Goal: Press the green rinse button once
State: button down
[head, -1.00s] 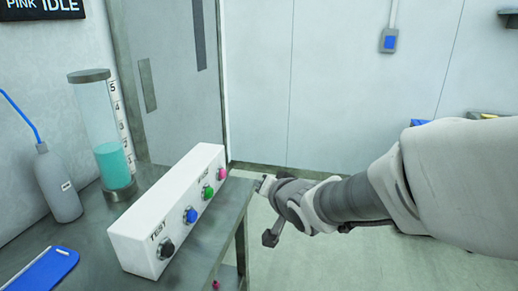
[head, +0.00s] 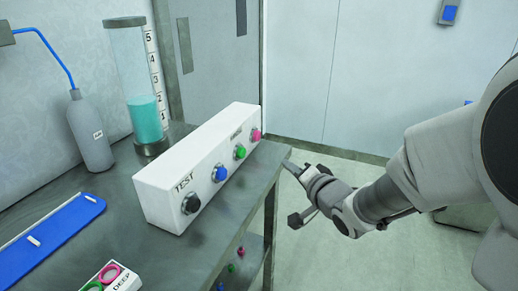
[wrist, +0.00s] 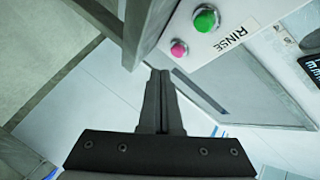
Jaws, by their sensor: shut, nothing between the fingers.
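The green rinse button (head: 239,152) is on the front of a white button box (head: 165,200) on a metal bench. The box also carries a black button (head: 191,204), a blue button (head: 219,173) and a pink button (head: 256,135). In the wrist view the green button (wrist: 206,18) shows beside the word RINSE, with the pink button (wrist: 179,48) near it. My gripper (head: 288,166) is shut and empty, out past the bench's right edge, apart from the buttons. In the wrist view my shut fingers (wrist: 160,75) point towards the bench edge, below the pink button.
The metal bench (head: 120,185) has its edge between my gripper and the box. Floor right of the bench is clear.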

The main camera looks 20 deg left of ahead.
jog(key=shift+w+a+b, duration=0.2)
jog(key=shift+a+b, duration=0.15)
jog(key=shift+a, duration=1.85)
jog(key=shift+w+a+b, duration=0.15)
jog(key=shift+a+b, duration=0.15)
jog(key=shift+a, duration=1.85)
jog(key=shift+a, duration=0.15)
jog(key=shift+a, duration=0.3)
jog(key=shift+a+b, duration=0.45)
jog(key=shift+a, duration=0.05)
jog(key=shift+d, duration=0.9)
jog(key=shift+d, duration=0.15)
jog(key=shift+s+d, duration=0.15)
jog(key=shift+d, duration=1.05)
jog(key=shift+s+d, duration=0.1)
jog(key=shift+d, duration=1.1)
